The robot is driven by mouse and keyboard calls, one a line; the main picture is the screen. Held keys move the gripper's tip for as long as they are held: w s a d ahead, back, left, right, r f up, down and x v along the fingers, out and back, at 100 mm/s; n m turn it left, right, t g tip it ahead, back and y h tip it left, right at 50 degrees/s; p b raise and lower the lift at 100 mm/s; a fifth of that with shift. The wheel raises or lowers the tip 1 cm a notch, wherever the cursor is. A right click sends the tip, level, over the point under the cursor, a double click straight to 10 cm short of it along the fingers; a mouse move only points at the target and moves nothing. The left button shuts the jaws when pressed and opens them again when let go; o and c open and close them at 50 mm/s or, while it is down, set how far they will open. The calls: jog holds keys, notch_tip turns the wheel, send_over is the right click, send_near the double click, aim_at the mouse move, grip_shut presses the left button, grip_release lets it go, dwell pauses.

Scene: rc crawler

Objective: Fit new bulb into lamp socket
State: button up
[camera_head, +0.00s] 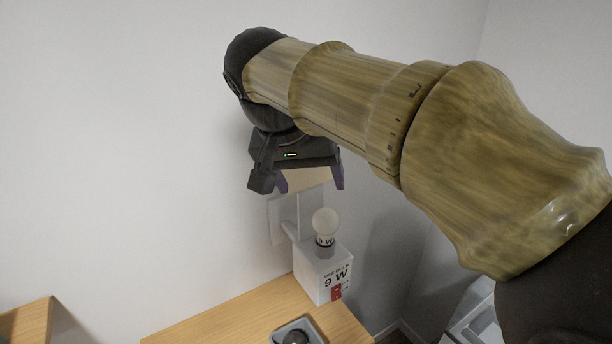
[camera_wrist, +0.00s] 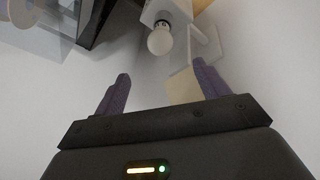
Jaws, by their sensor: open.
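A round white bulb (camera_head: 325,222) with a dark-marked base stands upright on or in the top of a white box (camera_head: 312,272) printed "9 W". The bulb also shows in the wrist view (camera_wrist: 160,41), beyond the fingertips. My gripper (camera_head: 311,184) is open, above and a little left of the bulb, with nothing held. Its purple fingers (camera_wrist: 161,72) are spread apart. A beige, shade-like piece (camera_head: 308,179) shows behind the fingers, above a white bracket or stand (camera_head: 297,215) by the wall, perhaps the lamp. I cannot make out the socket opening.
The box stands near the back of a wooden table (camera_head: 220,318). A small grey tray with a dark round piece (camera_head: 295,337) lies at its front. The white wall is close behind my gripper. Another wooden surface (camera_head: 25,322) shows at lower left.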

jog(key=shift+s+a+r, duration=0.2)
jog(key=shift+s+r, duration=0.05)
jog(key=shift+r, duration=0.4)
dwell(0.7)
